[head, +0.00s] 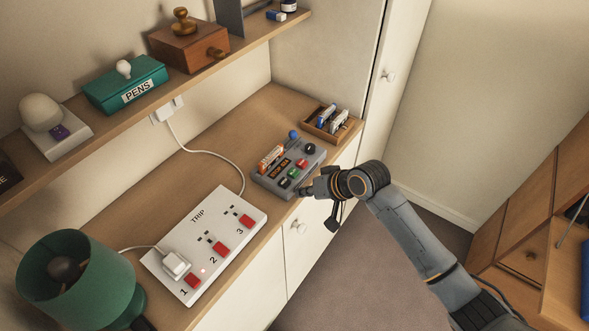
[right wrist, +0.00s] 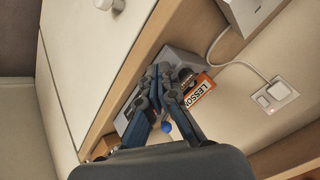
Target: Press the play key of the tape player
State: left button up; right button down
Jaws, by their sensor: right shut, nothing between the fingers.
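The grey tape player (head: 269,180) sits on the wooden counter near its front edge. It has an orange cassette (head: 271,158), green keys (head: 293,173), a red key (head: 302,163), a black knob (head: 310,149) and a blue knob (head: 293,134). My right gripper (head: 307,189) is shut and empty at the player's front edge, near the green keys. In the right wrist view its fingertips (right wrist: 163,69) overlap the player (right wrist: 184,60) and hide part of it; I cannot tell if they touch. The cassette there reads LESSON (right wrist: 199,91). My left gripper is not in view.
A white power strip (head: 205,243) marked TRIP and a green lamp (head: 77,277) stand left of the player. A wooden tray (head: 325,131) with small items stands behind it to the right. A shelf (head: 185,79) runs above the counter. Floor is open below the arm.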

notch_tip(320, 180, up, 4)
jog(key=w+a+r, duration=0.1)
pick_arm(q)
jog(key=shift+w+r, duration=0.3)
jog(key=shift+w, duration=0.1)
pick_arm(e)
notch_tip(320, 180, up, 8)
jog(key=y, duration=0.1)
send_over(296, 173)
jog(key=shift+f, duration=0.2)
notch_tip(296, 173, down, 7)
jog(key=b, duration=0.7)
jog(key=shift+r, duration=0.2)
jog(key=shift+f+b, duration=0.3)
jog(key=shift+f, duration=0.85)
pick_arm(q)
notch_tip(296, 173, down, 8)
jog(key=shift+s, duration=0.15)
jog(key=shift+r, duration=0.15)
pick_arm(e)
jog(key=shift+f, duration=0.15)
